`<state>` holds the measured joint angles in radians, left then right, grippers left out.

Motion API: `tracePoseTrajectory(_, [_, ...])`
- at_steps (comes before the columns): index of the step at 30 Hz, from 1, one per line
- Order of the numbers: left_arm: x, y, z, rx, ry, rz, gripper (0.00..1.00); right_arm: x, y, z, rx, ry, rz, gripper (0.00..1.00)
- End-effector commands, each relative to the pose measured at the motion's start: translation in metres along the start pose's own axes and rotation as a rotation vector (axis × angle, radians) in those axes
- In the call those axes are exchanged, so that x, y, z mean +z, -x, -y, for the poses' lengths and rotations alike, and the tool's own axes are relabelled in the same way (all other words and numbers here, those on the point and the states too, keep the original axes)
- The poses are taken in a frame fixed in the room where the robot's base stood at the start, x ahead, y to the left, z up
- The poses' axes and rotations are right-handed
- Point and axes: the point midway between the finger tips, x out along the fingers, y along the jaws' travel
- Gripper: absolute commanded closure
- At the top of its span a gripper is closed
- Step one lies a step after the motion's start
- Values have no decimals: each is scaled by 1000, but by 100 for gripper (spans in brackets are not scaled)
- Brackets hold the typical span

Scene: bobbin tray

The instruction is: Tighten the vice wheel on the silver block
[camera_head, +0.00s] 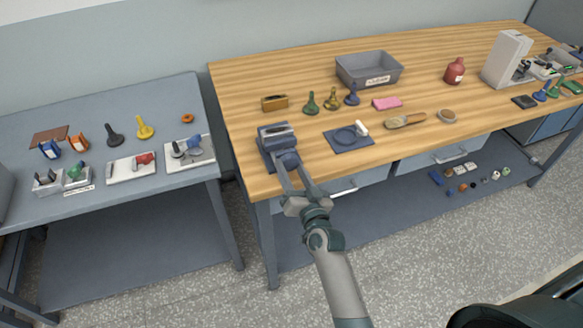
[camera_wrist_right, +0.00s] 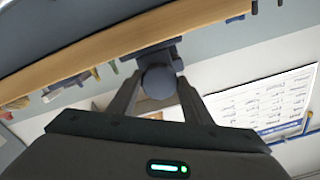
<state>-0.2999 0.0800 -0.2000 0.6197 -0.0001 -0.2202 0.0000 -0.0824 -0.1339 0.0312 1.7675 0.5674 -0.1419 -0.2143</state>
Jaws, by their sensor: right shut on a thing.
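The blue-grey vice (camera_head: 272,143) stands at the front left corner of the wooden workbench. A pale grey block (camera_head: 279,130) shows between its jaws, small in this view. The round vice wheel (camera_wrist_right: 159,82) faces the front edge; in the head view it is mostly hidden by the fingers. My right gripper (camera_head: 287,168) reaches up to the vice from the front. In the right wrist view its fingers (camera_wrist_right: 158,95) stand on both sides of the wheel, shut on it. My left gripper is not in view.
A blue mat (camera_head: 343,145) with a dark ring lies right of the vice. A brown block (camera_head: 274,103) and several knobbed pieces stand behind it. A grey bin (camera_head: 372,83) is at the back. A lower grey table (camera_head: 100,189) with parts stands left, across a gap.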

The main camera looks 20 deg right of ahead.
Motion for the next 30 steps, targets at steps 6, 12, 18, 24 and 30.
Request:
tracePoseTrajectory(6, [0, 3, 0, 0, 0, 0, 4, -1, 0, 0, 0, -82, -1, 77])
tracePoseTrajectory(12, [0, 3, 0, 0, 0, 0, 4, 0, 0, 0, 0, -100, -1, 77])
tracePoseTrajectory(18, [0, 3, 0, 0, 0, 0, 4, 0, 0, 0, 0, -100, 0, 77])
tracePoseTrajectory(24, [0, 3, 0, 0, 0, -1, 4, 0, 0, 0, 0, -99, 0, 37])
tracePoseTrajectory(30, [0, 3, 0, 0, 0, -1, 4, 0, 0, 0, 0, -97, 0, 37])
